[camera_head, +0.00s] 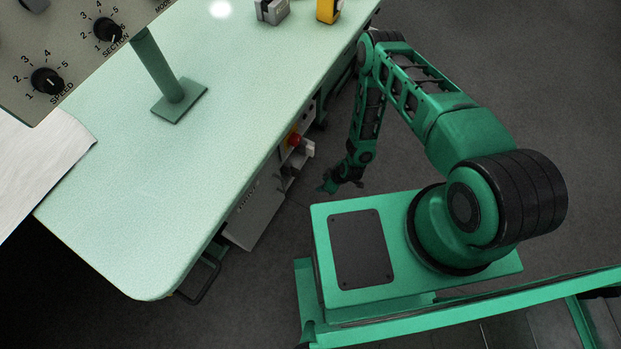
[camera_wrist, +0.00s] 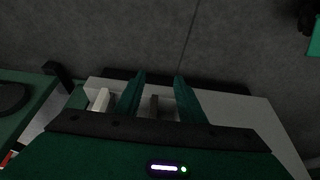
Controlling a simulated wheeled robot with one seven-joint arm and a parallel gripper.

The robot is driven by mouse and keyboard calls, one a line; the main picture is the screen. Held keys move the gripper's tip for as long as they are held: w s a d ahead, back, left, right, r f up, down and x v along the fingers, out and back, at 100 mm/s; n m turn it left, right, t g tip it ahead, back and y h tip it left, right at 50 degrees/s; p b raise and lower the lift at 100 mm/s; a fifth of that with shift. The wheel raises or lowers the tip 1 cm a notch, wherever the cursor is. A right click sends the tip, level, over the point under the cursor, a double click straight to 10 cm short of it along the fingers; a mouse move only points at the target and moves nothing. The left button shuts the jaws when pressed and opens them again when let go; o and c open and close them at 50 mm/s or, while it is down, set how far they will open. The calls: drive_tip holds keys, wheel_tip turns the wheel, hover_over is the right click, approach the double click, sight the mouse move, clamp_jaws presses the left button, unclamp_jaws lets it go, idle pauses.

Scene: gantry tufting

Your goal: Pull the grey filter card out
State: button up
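My gripper (camera_wrist: 160,80) shows in the wrist view with its two green fingers apart. A narrow grey-brown upright piece (camera_wrist: 154,106) stands in the gap between them, with space on both sides; it may be the grey filter card, but I cannot tell for sure. In the head view my gripper (camera_head: 328,184) hangs low beside the table's right side, close to the grey unit (camera_head: 257,212) under the tabletop. The card cannot be made out in the head view.
A red button (camera_head: 294,140) and a pale block (camera_head: 304,152) sit on the table's side, above my gripper. A pale bar (camera_wrist: 100,100) stands left of the fingers in the wrist view. A black loop handle (camera_head: 203,280) sticks out lower down. The dark floor is clear.

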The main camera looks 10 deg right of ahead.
sight(299, 173)
drive_tip(key=w+a, duration=0.2)
drive_tip(key=a, duration=0.1)
drive_tip(key=w+a, duration=0.2)
drive_tip(key=a, duration=0.1)
drive_tip(key=w+a, duration=0.3)
drive_tip(key=x, duration=0.3)
drive_tip(key=shift+f, duration=0.25)
drive_tip(key=shift+w+a+f, duration=0.15)
drive_tip(key=shift+w+f, duration=0.05)
drive_tip(key=shift+f, duration=0.45)
clamp_jaws()
drive_tip(key=s+d, duration=0.4)
drive_tip(key=d, duration=0.2)
drive_tip(key=shift+s, duration=0.4)
idle(1.8)
